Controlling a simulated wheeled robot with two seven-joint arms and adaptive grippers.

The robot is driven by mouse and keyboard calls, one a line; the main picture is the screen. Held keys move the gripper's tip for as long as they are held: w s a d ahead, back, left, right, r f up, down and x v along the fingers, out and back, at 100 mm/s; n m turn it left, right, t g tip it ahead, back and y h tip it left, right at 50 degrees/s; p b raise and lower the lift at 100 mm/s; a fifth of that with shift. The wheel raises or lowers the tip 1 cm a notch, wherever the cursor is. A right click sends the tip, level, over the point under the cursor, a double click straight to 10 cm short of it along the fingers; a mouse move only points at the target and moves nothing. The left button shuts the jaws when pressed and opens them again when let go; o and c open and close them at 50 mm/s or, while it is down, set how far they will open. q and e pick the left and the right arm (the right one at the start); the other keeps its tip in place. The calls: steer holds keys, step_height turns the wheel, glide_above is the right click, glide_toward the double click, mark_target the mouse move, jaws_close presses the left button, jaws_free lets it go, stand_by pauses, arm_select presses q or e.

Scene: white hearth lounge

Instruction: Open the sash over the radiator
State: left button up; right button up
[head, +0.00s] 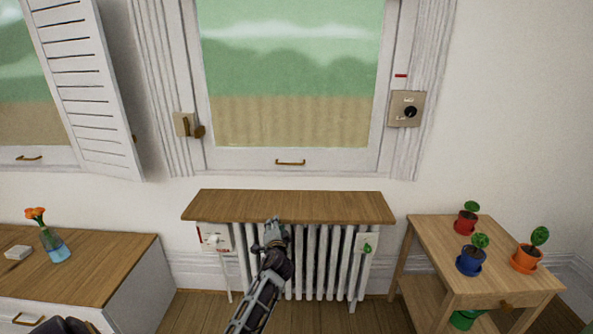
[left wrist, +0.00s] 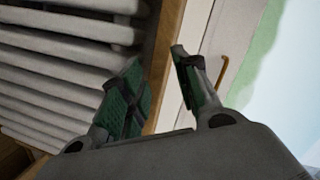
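The sash (head: 240,158) over the radiator (head: 322,262) has a white frame, and its bottom rail sits down at the sill. A small brass handle (head: 290,162) is on its bottom rail; the handle also shows in the left wrist view (left wrist: 223,70). A brown latch (head: 187,125) is on the left side of the frame. My left gripper (head: 272,226) is in front of the radiator at the front edge of the wooden shelf, below the handle and apart from it. In the left wrist view its fingers (left wrist: 158,65) are spread with nothing between them. My right gripper is not in view.
The wooden shelf (head: 340,207) juts out above the radiator, below the sash. A panel with a black knob (head: 410,111) is right of the window. A side table (head: 425,240) with potted plants stands right; a cabinet (head: 110,262) with a vase (head: 55,246) stands left.

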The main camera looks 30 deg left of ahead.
arm_select(q)
steer(key=w+a+r+m+t, duration=0.1)
steer(key=w+r+m+t, duration=0.4)
steer(key=w+r, duration=0.6)
steer(key=shift+w+a+r+m+b, duration=0.25)
steer(key=shift+a+m+b, duration=0.2)
steer(key=shift+m, duration=0.65)
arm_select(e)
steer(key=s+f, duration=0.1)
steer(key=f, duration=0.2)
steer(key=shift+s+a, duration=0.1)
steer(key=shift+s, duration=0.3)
arm_select(q)
steer(key=shift+r, duration=0.15)
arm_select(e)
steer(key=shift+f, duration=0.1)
